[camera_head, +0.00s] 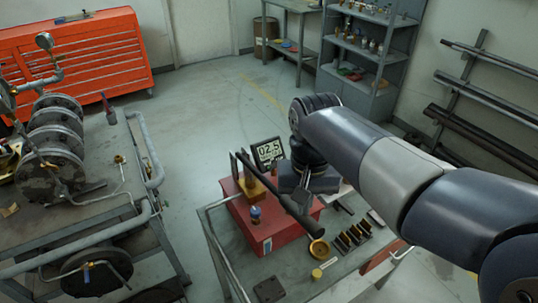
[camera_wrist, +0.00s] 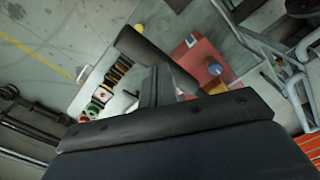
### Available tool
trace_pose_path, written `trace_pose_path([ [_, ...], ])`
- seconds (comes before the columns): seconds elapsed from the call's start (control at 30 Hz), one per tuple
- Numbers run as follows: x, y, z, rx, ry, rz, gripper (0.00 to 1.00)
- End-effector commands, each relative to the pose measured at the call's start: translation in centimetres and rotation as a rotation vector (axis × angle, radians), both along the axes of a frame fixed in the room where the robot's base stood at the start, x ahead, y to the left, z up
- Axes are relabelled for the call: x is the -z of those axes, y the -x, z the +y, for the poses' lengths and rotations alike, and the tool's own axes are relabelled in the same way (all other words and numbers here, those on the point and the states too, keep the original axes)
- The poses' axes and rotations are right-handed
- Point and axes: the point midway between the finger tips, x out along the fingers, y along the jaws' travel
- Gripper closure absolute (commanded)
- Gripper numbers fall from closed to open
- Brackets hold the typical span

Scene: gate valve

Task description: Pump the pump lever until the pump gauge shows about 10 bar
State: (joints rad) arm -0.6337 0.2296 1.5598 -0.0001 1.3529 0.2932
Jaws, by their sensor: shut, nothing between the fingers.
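The red pump box (camera_head: 262,225) stands on a small grey bench. The red pump box also shows in the wrist view (camera_wrist: 198,62).
Dark and coloured small parts (camera_head: 351,236) and a yellow-gold round piece (camera_head: 319,248) lie on the bench right of the pump. A pipe-and-valve bench (camera_head: 75,215) stands at left. A shelf (camera_head: 370,50) stands behind. Open floor lies between.

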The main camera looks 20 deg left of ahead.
Motion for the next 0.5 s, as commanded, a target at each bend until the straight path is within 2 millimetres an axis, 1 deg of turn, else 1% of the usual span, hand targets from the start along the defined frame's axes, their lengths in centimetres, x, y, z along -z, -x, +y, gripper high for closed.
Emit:
trace_pose_path([
  [0.27, 0.2, 0.0, 0.0, 0.0, 0.0, 0.0, 1.0],
  [0.5, 1.9, 0.0, 0.0, 0.0, 0.0, 0.0, 1.0],
])
